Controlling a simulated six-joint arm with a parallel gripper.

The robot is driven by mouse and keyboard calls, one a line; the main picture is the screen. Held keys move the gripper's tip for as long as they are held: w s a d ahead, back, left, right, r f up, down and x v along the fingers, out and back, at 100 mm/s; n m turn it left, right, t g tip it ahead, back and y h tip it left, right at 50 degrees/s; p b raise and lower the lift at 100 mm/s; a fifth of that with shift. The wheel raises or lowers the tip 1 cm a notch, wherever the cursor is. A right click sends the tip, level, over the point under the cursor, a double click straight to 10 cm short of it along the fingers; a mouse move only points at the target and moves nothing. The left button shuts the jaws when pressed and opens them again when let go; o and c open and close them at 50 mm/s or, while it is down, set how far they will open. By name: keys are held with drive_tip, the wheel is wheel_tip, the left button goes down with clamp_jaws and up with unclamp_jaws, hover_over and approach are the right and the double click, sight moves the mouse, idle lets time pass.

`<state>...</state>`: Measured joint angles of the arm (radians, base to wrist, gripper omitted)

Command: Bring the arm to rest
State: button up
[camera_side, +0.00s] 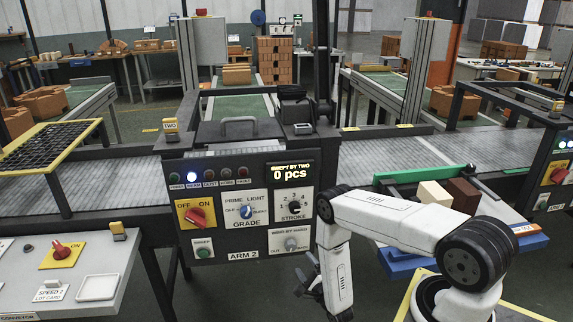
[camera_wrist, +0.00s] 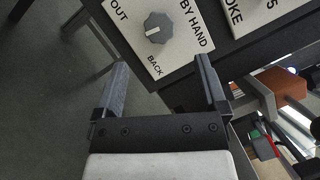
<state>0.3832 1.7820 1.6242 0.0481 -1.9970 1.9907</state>
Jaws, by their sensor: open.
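My gripper (camera_side: 308,272) hangs low at the lower end of my white arm, in front of the ARM 2 control panel (camera_side: 222,241). In the wrist view its two dark fingers (camera_wrist: 160,70) are spread wide with nothing between them. Beyond them is a grey knob (camera_wrist: 158,27) on a white plate marked OUT, BY HAND and BACK. The knob also shows in the side view (camera_side: 291,244), just left of my forearm. I see no contact between my fingers and the knob; the exact gap cannot be told.
The panel carries a red switch (camera_side: 196,216), grade knob (camera_side: 246,212), stroke knob (camera_side: 294,207) and display (camera_side: 290,171) reading 0 pcs. A blue tray (camera_side: 400,267) with cream (camera_side: 433,196) and brown (camera_side: 464,194) blocks stands behind my arm. Open floor shows left of the fingers in the wrist view.

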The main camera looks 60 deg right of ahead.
sight(288, 250)
drive_tip(key=shift+w+r, duration=0.1)
drive_tip(key=w+r+n, duration=0.1)
drive_tip(key=w, duration=0.1)
drive_tip(key=w+r+n+g+y, duration=0.1)
drive_tip(key=w, duration=0.1)
drive_tip(key=w+r+n, duration=0.1)
drive_tip(key=w, duration=0.1)
drive_tip(key=shift+a+r+n+g+y, duration=0.2)
drive_tip(key=shift+r+n+g+y, duration=0.1)
drive_tip(key=w+a+r+n+g+y, duration=0.4)
drive_tip(key=a+r+n+g, duration=0.15)
drive_tip(key=r+n, duration=0.5)
drive_tip(key=s+a+r+n+g+y, duration=0.1)
drive_tip(key=s+a+r+n+g, duration=0.3)
drive_tip(key=s, duration=0.6)
drive_tip(key=s+a+r+n+g+y, duration=0.1)
drive_tip(key=s+a+r+n+g, duration=0.3)
drive_tip(key=s+r+n, duration=0.5)
drive_tip(key=shift+s+a+r, duration=0.25)
drive_tip(key=shift+s+a, duration=0.45)
drive_tip(key=shift+a, duration=0.5)
drive_tip(key=shift+n, duration=0.25)
